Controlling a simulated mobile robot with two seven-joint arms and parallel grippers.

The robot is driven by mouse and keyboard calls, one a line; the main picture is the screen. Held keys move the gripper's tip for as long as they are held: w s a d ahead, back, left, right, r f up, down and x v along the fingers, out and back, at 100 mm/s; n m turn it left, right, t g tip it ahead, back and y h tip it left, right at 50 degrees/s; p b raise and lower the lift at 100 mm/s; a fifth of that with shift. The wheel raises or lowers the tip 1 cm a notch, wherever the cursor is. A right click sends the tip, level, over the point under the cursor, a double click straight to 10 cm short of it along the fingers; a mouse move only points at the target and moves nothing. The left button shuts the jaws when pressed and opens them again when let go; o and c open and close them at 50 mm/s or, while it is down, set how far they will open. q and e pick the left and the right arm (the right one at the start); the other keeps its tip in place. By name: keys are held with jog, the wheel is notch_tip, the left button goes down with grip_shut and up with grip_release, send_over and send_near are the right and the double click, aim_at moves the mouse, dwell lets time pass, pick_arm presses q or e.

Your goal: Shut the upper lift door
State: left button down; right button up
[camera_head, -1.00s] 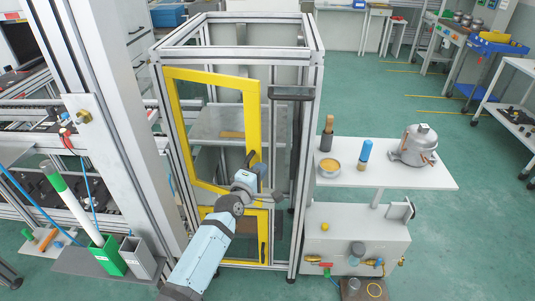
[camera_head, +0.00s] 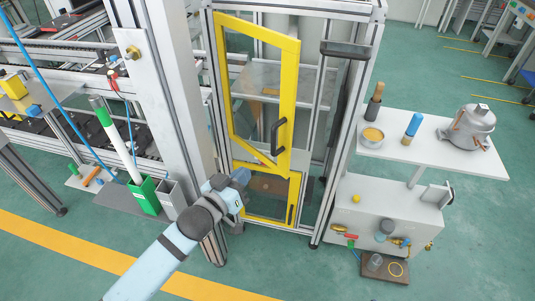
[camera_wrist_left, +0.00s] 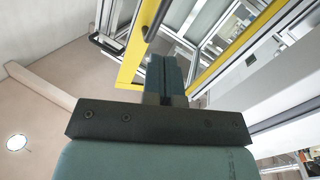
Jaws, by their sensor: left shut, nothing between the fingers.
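The upper lift door (camera_head: 290,98) is a yellow frame with a clear pane and a black handle (camera_head: 278,136) at its lower right. It stands ajar, its handle side swung out from the aluminium lift frame (camera_head: 343,130). My left gripper (camera_head: 241,175) is shut and empty, in front of the lift near the door's lower edge, left of and below the handle. In the left wrist view the shut fingers (camera_wrist_left: 166,72) point up toward the yellow door frame (camera_wrist_left: 132,62), and the handle (camera_wrist_left: 157,18) shows above them. Contact with the door cannot be told. My right gripper is not in view.
The yellow lower door (camera_head: 296,190) sits below the upper one. A white shelf (camera_head: 440,155) with a bowl, bottles and a metal compressor stands to the right. A thick grey post (camera_head: 165,90) and a green holder (camera_head: 143,197) are at left. Open floor lies in front.

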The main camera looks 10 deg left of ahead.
pick_arm(q)
jog(key=s+a+m, duration=0.1)
jog(key=s+m, duration=0.1)
jog(key=m, duration=0.1)
send_near(272, 141)
jog(key=x, duration=0.7)
jog(key=shift+w+p, duration=0.3)
jog(key=shift+p, duration=0.1)
jog(key=shift+d, duration=0.1)
jog(key=shift+w, duration=0.1)
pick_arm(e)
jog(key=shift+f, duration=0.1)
